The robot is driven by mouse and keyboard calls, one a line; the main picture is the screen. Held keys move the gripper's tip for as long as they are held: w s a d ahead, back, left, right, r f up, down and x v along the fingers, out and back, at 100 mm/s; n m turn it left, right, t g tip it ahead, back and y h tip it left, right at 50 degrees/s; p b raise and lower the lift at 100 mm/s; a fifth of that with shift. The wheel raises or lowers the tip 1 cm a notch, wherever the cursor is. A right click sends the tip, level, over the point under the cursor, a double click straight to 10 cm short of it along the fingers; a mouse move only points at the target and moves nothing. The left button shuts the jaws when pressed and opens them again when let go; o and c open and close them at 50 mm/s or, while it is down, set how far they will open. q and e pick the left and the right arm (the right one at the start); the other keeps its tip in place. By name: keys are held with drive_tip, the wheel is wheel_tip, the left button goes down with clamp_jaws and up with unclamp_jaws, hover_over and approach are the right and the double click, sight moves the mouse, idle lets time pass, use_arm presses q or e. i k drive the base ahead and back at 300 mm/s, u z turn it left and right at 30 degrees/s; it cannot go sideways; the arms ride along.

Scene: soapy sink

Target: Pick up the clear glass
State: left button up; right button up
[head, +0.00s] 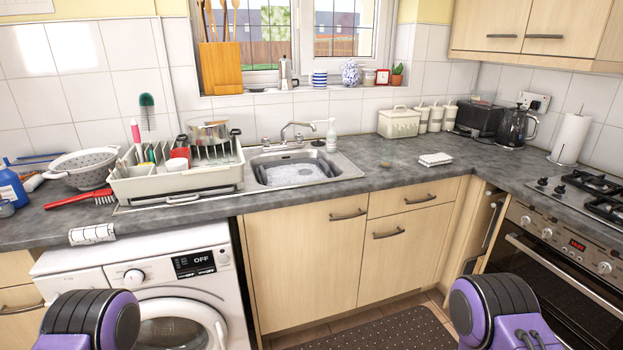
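Nothing can be told apart under the suds. Rounded black and purple parts of my two arms show at the bottom left and bottom right. Neither of my grippers is in view.
A dish rack (180,184) with a pot (208,132) stands left of the sink. A colander (83,167) and red brush (80,199) lie farther left.

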sight(387, 144)
drive_tip(key=z, duration=0.6)
drive_tip(key=i, duration=0.55)
drive_tip(key=z, duration=0.85)
drive_tip(key=i, duration=0.9)
drive_tip(key=u, duration=0.25)
